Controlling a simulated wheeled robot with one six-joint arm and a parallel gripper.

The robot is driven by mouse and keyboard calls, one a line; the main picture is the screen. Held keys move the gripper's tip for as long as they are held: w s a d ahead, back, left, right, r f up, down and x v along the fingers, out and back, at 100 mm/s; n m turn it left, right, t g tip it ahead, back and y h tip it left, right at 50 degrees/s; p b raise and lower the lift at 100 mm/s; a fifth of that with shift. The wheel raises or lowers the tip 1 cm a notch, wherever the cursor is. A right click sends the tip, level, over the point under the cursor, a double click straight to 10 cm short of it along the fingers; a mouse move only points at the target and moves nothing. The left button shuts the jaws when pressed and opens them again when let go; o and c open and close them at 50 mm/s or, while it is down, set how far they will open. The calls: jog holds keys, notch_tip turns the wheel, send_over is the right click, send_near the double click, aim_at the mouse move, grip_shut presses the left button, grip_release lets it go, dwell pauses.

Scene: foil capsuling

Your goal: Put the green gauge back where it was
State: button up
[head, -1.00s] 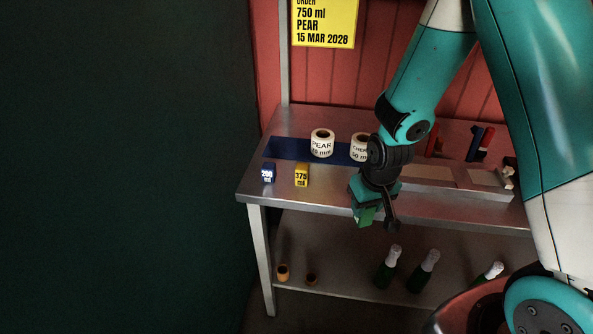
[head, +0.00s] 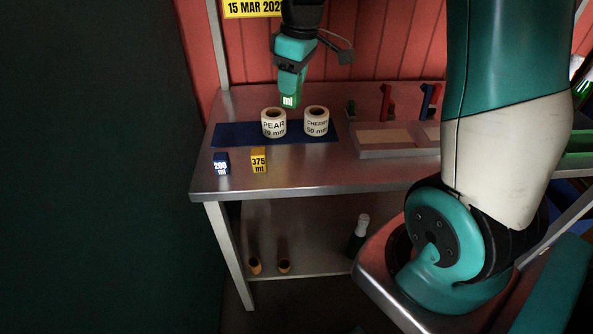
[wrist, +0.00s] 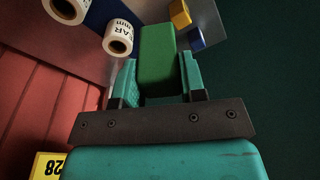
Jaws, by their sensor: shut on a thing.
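The green gauge (head: 290,99) is a small block with white "ml" lettering, partly hidden by my gripper in the head view. My gripper (head: 290,88) is shut on it and holds it in the air above the back of the bench, near the label rolls. In the wrist view the green gauge (wrist: 157,58) stands out between the two teal fingers (wrist: 158,80). The blue 200 ml gauge (head: 221,163) and the yellow 375 ml gauge (head: 259,160) stand at the front left of the bench (head: 330,175). Both also show in the wrist view, at its top.
The PEAR label roll (head: 273,123) and the CHERRY roll (head: 317,121) stand on a blue mat (head: 232,134). A tray (head: 380,138) and red and blue upright pieces are to the right. Bare bench lies right of the yellow gauge.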

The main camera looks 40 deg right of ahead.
jog(key=shift+s+d+r+n, duration=0.15)
jog(key=shift+d+r+n, duration=0.15)
jog(key=shift+r, duration=0.3)
jog(key=shift+s+f, duration=0.1)
jog(key=shift+f, duration=0.25)
notch_tip(320, 180, down, 19)
jog(key=shift+d+r+p, duration=0.1)
jog(key=shift+r+p, duration=0.05)
jog(key=shift+p, duration=0.95)
jog(key=shift+f, duration=0.2)
jog(key=o, duration=1)
jog(key=shift+r, duration=0.15)
